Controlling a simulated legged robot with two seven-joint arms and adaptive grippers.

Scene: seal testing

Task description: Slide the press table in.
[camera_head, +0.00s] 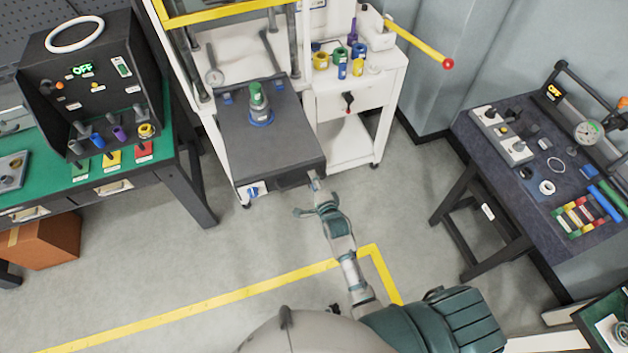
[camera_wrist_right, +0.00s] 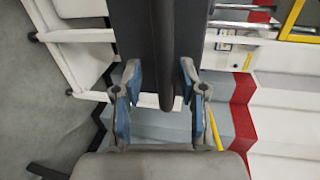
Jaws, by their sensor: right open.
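The press table (camera_head: 268,158) is a dark grey slab standing out from the front of the white press (camera_head: 243,48). A green and metal part (camera_head: 258,97) sits on a blue ring (camera_head: 261,118) on top of it. My right gripper (camera_head: 312,195) is at the table's front edge, near its right corner. In the right wrist view the gripper (camera_wrist_right: 160,72) is open, its blue-padded fingers on either side of a dark rounded bar (camera_wrist_right: 167,60) at the table's front. I cannot tell whether either finger touches it. My left gripper is out of view.
A white cart (camera_head: 356,100) with coloured cups and a yellow lever (camera_head: 420,44) stands right of the table. A green-topped bench (camera_head: 165,135) is at left, a dark bench (camera_head: 520,165) at right. The floor in front is clear, with yellow tape (camera_head: 230,292).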

